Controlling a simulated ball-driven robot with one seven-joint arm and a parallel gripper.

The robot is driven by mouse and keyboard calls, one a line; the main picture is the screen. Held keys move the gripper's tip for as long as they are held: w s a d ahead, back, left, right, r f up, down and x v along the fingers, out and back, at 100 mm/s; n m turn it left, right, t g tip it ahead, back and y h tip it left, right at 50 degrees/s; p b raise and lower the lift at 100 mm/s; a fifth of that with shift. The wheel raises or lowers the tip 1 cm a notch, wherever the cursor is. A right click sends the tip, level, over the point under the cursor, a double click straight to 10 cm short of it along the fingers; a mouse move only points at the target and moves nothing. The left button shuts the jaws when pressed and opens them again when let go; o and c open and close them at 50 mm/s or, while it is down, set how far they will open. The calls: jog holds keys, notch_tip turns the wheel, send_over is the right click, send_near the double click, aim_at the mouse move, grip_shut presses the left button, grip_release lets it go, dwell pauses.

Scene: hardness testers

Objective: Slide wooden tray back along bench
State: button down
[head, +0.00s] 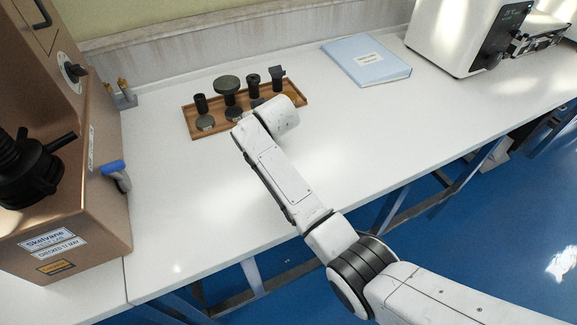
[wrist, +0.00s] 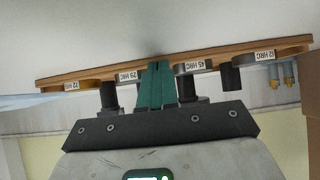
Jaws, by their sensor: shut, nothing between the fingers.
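The wooden tray (head: 192,127) lies on the white bench, towards the back wall. It bears several dark cylindrical fittings (head: 228,86) and grey test discs (head: 205,122). In the wrist view the tray (wrist: 65,78) crosses the picture upside down, with discs labelled HRC along its near side. My gripper (wrist: 157,66) shows there with its teal fingers shut together and empty, in front of the tray's middle. Its tips overlap the tray edge in the picture; I cannot tell whether they touch it. In the head view my wrist hides the fingers and the tray's near right part.
A brown hardness tester (head: 95,200) stands at the left, with a blue-and-grey handheld item (head: 115,174) beside it. A small holder (head: 122,97) stands behind. A blue binder (head: 366,61) and a white machine (head: 455,35) are at the right. A strip of bench is clear behind the tray.

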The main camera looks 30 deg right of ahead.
jog(key=shift+w+f+b, duration=0.25)
jog(key=shift+w+b, duration=0.25)
jog(key=shift+w, duration=0.05)
jog(key=shift+w+f+b, duration=0.2)
jog(key=shift+w+b, duration=0.3)
jog(key=shift+w, duration=0.05)
jog(key=shift+s+p, duration=0.2)
jog(key=shift+p, duration=0.2)
jog(key=shift+s+p, duration=0.4)
notch_tip(320, 180, up, 12)
jog(key=p, duration=0.9)
jog(key=shift+w+f, duration=0.15)
jog(key=shift+f, duration=0.05)
